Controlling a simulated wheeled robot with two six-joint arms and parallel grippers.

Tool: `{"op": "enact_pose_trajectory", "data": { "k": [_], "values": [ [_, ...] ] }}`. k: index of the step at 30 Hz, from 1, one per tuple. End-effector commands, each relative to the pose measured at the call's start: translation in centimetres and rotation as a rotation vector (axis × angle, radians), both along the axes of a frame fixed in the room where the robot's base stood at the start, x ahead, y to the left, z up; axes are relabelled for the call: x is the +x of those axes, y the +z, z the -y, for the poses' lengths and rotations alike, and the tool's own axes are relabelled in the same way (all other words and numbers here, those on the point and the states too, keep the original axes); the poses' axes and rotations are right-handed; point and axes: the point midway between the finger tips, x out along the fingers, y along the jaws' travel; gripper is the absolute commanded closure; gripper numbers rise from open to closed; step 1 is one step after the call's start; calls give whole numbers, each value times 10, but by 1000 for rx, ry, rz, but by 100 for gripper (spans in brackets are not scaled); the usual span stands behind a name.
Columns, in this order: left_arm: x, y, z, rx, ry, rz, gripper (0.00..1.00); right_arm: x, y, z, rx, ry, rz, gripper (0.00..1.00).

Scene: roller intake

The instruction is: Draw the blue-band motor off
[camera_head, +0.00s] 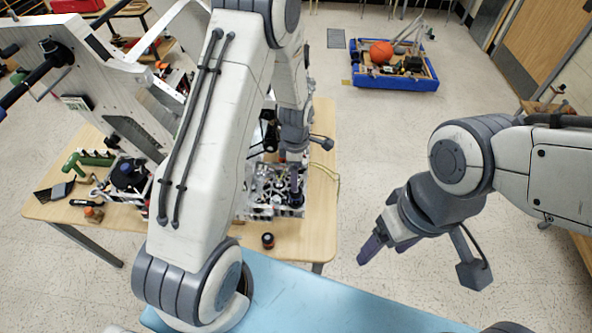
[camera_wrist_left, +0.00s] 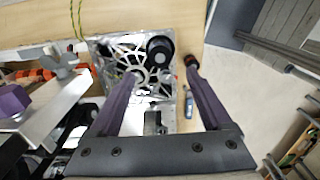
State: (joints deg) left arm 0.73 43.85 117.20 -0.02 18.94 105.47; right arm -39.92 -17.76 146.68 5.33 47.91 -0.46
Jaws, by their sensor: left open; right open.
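My left gripper (camera_head: 292,165) points down over the roller intake (camera_head: 262,208) on the wooden table. In the left wrist view its two purple fingers (camera_wrist_left: 163,72) stand apart, with the intake's silver lattice plate (camera_wrist_left: 120,58) below and between them. A black round motor (camera_wrist_left: 160,48) stands on the plate, just beyond and between the fingertips. No blue band can be made out on it, so I cannot tell if it is the blue-band motor. My right gripper (camera_head: 376,243) is open and empty, out over the floor right of the table.
Tools and a green drill (camera_head: 85,160) lie on the table's left. A large grey frame (camera_head: 100,75) rises at left.

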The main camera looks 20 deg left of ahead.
Motion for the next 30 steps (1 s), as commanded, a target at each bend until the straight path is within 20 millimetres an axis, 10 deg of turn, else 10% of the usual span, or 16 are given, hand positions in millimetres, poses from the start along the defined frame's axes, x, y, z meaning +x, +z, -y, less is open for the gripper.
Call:
{"op": "enact_pose_trajectory", "data": {
  "k": [18, 30],
  "values": [
    [0, -75, 0, 0, -2, -1, 18, 0, -58, 0, 0, -7, -1, 28],
    [0, -81, 0, 0, -2, 0, 18, 0, -62, 0, 0, -9, -1, 28]
  ]
}}
